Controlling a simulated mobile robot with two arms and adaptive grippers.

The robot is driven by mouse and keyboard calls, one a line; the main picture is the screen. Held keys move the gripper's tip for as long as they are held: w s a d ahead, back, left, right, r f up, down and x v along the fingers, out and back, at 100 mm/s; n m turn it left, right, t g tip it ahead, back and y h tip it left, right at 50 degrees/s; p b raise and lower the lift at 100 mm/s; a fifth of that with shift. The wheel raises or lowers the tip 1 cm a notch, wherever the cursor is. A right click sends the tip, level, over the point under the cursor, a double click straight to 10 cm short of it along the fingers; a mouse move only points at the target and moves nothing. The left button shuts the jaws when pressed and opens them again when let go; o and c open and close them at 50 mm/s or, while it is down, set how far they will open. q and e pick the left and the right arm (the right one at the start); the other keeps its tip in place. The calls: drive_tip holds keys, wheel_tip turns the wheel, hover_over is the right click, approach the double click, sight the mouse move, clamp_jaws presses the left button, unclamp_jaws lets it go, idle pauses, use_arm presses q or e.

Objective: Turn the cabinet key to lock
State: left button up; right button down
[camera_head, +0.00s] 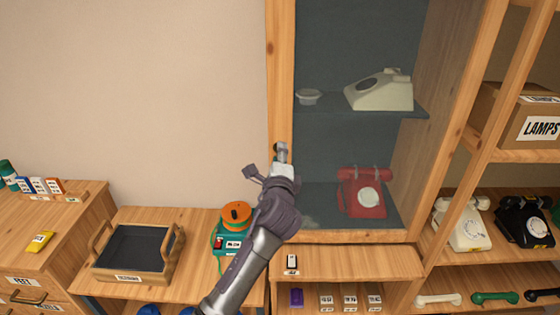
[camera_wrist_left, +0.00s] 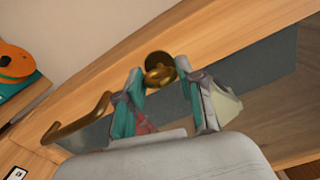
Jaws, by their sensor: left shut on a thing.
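The brass cabinet key (camera_wrist_left: 160,72) sticks out of a round brass lock plate (camera_wrist_left: 158,58) on the wooden door frame in the left wrist view. My left gripper (camera_wrist_left: 160,76) is shut on the key, with one finger on each side of its bow. In the head view my left gripper (camera_head: 282,152) reaches the left post of the glass-fronted cabinet (camera_head: 280,70); the key is mostly hidden there. The cabinet door looks closed. My right gripper is not in view.
A brass bar handle (camera_wrist_left: 75,124) is close beside the left finger. A cream phone (camera_head: 382,92) and a red phone (camera_head: 363,195) stand behind the glass. An orange-and-teal device (camera_head: 232,228) and a wooden tray (camera_head: 100,240) stand on the lower left bench.

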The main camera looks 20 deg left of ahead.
use_arm(q)
drive_tip(key=shift+n+b, duration=0.45)
drive_tip(key=shift+n, duration=0.85)
drive_tip(key=o, duration=1.2)
drive_tip(key=shift+c, duration=0.2)
drive_tip(key=v, duration=1.2)
